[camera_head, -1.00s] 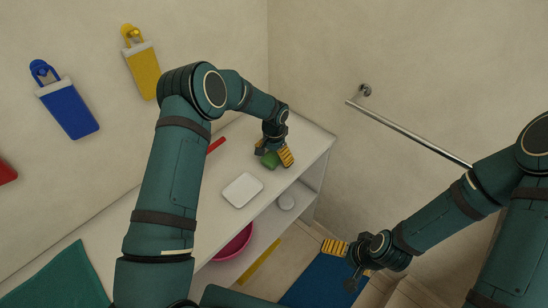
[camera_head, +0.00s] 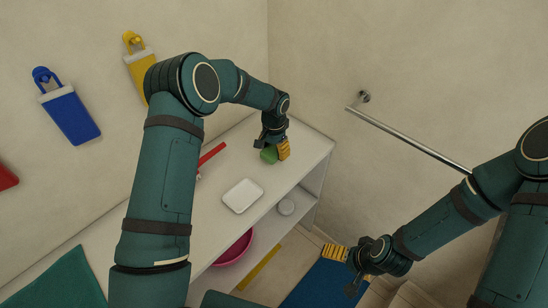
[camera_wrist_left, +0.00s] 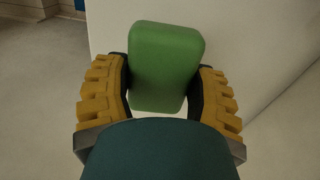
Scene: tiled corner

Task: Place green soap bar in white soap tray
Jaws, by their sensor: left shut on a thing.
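The green soap bar (camera_head: 269,155) is between the fingers of my left gripper (camera_head: 276,150), over the far right part of the white counter. In the left wrist view the soap bar (camera_wrist_left: 165,65) sits between the two yellow-padded fingers of the left gripper (camera_wrist_left: 165,90), which is shut on it. The white soap tray (camera_head: 242,196) lies on the counter, nearer than the left gripper, and looks empty. My right gripper (camera_head: 345,268) is at the lower right, away from the counter; whether its fingers are open is unclear.
A red stick-like object (camera_head: 212,153) lies on the counter left of the soap. A metal rail (camera_head: 410,138) is on the right wall. A teal towel (camera_head: 60,282) is at lower left.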

